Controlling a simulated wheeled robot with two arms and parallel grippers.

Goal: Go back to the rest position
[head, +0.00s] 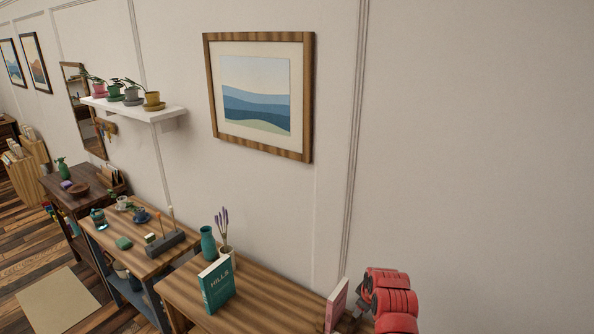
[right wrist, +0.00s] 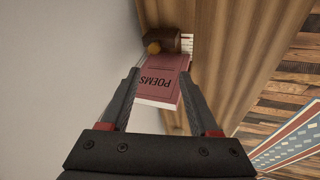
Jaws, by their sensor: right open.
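My right gripper (right wrist: 160,76) is open, with its two fingers apart in the right wrist view. A pink book titled POEMS (right wrist: 160,84) shows between and beyond the fingertips; I cannot tell whether they touch it. In the head view the same pink book (head: 337,306) stands upright at the right end of the wooden table (head: 262,291). My red right arm is just to its right, and the fingers there are mostly hidden. My left gripper is in neither view.
A teal book titled HILLS (head: 217,285) stands on the table, with a teal vase (head: 208,243) and a white pot of lavender (head: 226,254) behind. A dark brown object (right wrist: 163,46) sits beyond the pink book. The wall (head: 470,150) is close behind; a shelf (head: 135,107) holds potted plants.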

